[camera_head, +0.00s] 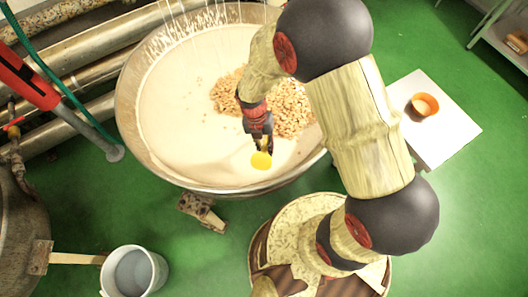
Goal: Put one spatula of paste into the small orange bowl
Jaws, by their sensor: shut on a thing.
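The large metal kettle (128,125) holds pale cream paste (190,85) with a heap of tan nuts (290,105) on it. My gripper (261,143) is over the kettle's front part, shut on a spatula whose yellow end (261,160) points down at the paste. The spatula's handle is mostly hidden by the gripper. I cannot tell whether the yellow end touches the paste or carries any. The small orange bowl (433,110) stands on a white table (455,130) to the right, apart from my gripper. Something pale shows inside the bowl.
My arm crosses between kettle and white table. A grey-white bucket (155,275) stands on the green floor at lower left. A shelf (505,45) is at upper right.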

